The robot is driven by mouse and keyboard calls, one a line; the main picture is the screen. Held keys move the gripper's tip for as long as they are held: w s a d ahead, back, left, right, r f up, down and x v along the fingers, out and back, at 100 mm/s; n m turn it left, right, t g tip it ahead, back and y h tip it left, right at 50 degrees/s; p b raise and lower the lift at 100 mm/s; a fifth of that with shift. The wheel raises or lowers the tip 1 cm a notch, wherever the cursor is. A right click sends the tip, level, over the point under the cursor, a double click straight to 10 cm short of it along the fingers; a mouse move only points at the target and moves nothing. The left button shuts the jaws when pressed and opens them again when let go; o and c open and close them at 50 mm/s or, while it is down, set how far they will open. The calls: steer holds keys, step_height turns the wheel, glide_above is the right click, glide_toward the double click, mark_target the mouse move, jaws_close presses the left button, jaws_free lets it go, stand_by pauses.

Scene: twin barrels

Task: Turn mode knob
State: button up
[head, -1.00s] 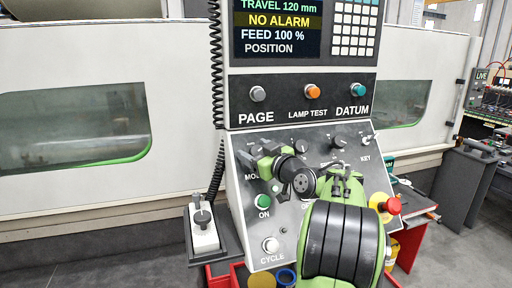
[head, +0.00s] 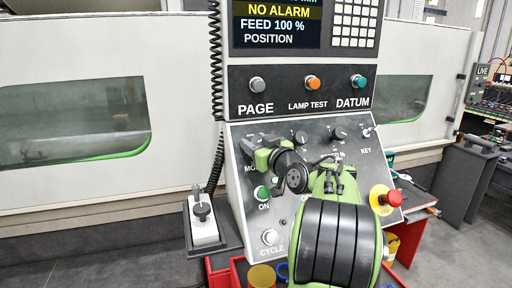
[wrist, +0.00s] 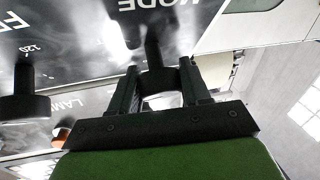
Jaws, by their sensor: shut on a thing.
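The mode knob (wrist: 153,52) is a black knob on the grey sloping panel, under the upside-down word MODE in the wrist view. My gripper (wrist: 156,84) has its two dark fingers on either side of the knob, shut on it. In the head view my gripper (head: 254,143) is at the panel's upper left, beside the partly covered MODE label. There my green and black wrist hides most of the knob, and its pointer angle cannot be read.
Other black knobs (head: 338,132) sit to the right on the panel. A green ON button (head: 262,192), a white CYCLE button (head: 270,237) and a red emergency button (head: 392,199) are near my arm. A screen housing (head: 300,75) overhangs the panel.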

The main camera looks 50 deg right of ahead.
steer(key=m+g+h+b, duration=0.1)
steer(key=m+h, duration=0.1)
steer(key=m, duration=0.1)
steer(key=m+g+h+b, duration=0.1)
steer(key=m+h, duration=0.2)
steer(key=m, duration=0.1)
steer(key=shift+a+m+b, duration=0.1)
steer(key=shift+m+b, duration=0.2)
steer(key=shift+b, duration=0.05)
steer(key=m+g+h, duration=0.1)
steer(key=m+g, duration=0.1)
steer(key=m, duration=0.1)
steer(key=m+g+h+b, duration=0.1)
steer(key=m+h, duration=0.1)
steer(key=m, duration=0.1)
steer(key=shift+m+g, duration=0.4)
steer(key=shift+r+m+g, duration=0.1)
steer(key=shift+m+g, duration=0.2)
steer(key=o, duration=1)
steer(key=shift+d, duration=0.2)
steer(key=b+v, duration=0.1)
steer(key=v, duration=0.4)
steer(key=b+v, duration=0.2)
steer(key=v, duration=0.3)
steer(key=b+v, duration=0.1)
steer(key=v, duration=0.4)
steer(key=shift+s+a+f+b, duration=0.25)
steer(key=shift+s+a+b, duration=0.05)
